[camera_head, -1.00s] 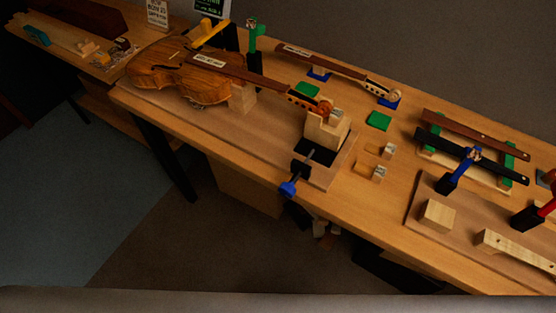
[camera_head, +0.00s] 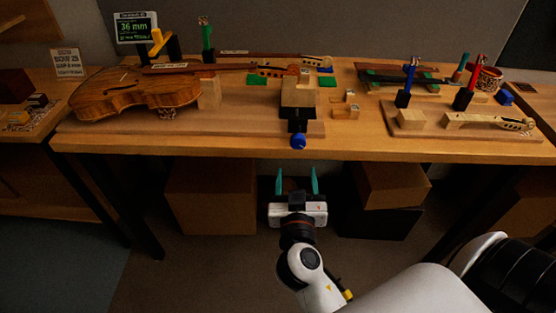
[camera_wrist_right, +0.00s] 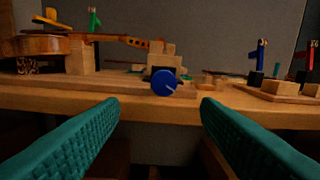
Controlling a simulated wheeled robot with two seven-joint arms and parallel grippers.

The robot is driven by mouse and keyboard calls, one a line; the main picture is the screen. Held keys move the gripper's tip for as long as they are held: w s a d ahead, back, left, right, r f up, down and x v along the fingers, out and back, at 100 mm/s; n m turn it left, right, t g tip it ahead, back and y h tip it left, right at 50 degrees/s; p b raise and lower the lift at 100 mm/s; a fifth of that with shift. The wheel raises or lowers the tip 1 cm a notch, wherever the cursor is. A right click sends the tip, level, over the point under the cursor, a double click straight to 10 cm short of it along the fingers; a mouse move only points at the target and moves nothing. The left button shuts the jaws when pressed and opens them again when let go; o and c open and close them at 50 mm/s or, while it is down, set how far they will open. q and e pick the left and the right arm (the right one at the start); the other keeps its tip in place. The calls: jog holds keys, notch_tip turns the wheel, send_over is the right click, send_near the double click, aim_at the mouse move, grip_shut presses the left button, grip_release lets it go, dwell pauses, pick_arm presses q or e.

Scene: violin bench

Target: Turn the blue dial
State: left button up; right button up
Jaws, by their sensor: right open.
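The blue dial (camera_head: 298,141) sits at the front of a wooden clamp block (camera_head: 298,95) on the bench, near the front edge. In the right wrist view the dial (camera_wrist_right: 164,83) faces me as a round blue disc with a pale line mark pointing to the lower right. My right gripper (camera_head: 296,182) is open and empty, with teal fingers. It is below and in front of the dial, apart from it. In the right wrist view the dial lies between and beyond the two fingers (camera_wrist_right: 160,112). My left gripper is not in view.
The bench front edge (camera_head: 200,142) runs just behind my gripper. A violin (camera_head: 130,92) lies to the left, its neck reaching the block. A blue-handled tool (camera_head: 409,80), a red-handled tool (camera_head: 467,90) and wooden pieces stand to the right. Boxes (camera_head: 210,195) fill the space under the bench.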

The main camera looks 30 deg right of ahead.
aim_at(298, 144)
jog(key=p+x, duration=0.1)
jog(key=x, duration=0.3)
jog(key=p+x, duration=0.1)
jog(key=x, duration=0.3)
jog(key=p+x, duration=0.1)
jog(key=x, duration=0.3)
jog(key=shift+d+r+p, duration=0.3)
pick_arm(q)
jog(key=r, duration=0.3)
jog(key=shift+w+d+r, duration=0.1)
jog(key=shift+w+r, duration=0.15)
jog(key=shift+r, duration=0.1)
pick_arm(e)
jog(key=c, duration=1)
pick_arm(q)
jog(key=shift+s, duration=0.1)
